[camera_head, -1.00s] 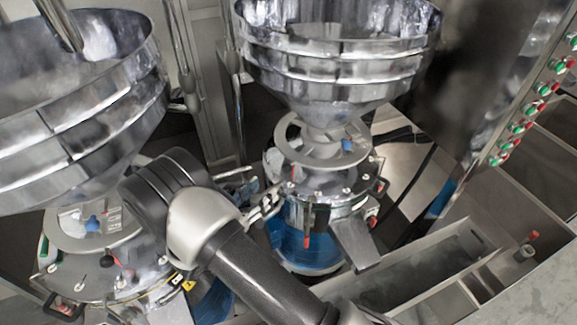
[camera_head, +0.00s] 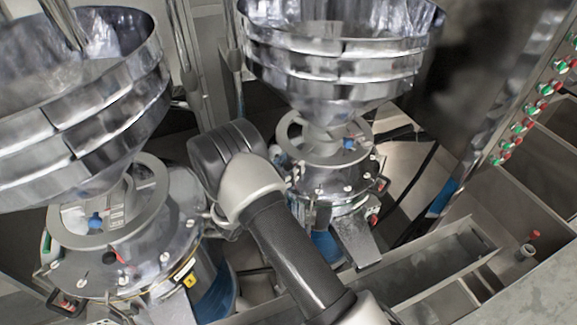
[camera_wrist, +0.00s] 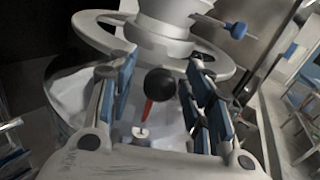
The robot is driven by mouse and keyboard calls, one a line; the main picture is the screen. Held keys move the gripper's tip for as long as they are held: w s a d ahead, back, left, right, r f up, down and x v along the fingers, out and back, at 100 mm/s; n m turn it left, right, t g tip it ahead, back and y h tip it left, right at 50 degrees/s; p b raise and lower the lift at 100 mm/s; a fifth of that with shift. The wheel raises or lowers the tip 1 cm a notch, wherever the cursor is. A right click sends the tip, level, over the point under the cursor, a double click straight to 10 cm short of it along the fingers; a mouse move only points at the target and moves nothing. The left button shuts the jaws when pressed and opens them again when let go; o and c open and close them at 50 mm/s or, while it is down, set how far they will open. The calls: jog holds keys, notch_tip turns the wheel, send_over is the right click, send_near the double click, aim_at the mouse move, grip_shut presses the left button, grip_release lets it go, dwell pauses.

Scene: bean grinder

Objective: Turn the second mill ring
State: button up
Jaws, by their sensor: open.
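Two mills stand under steel hoppers. The right mill has a grey ring (camera_head: 290,128) around its neck, with a blue-tipped lever (camera_head: 349,143) at its front right. My arm reaches to this mill's left side and largely hides my gripper in the head view. In the wrist view my gripper (camera_wrist: 158,72) is open, its blue-padded fingers spread below the ring (camera_wrist: 95,38). A black ball knob (camera_wrist: 159,83) with a red stem shows between the fingers; I cannot tell its depth. The blue-tipped lever (camera_wrist: 238,30) sticks out right of the fingers, outside them.
The left mill (camera_head: 150,235) with its own ring and hopper (camera_head: 80,110) stands left of my arm. The right hopper (camera_head: 335,65) overhangs the right mill closely. A steel chute (camera_head: 355,240) and a trough (camera_head: 440,260) lie at right front. Switches (camera_head: 525,125) line the right panel.

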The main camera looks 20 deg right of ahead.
jog(key=shift+c, duration=0.6)
grip_shut()
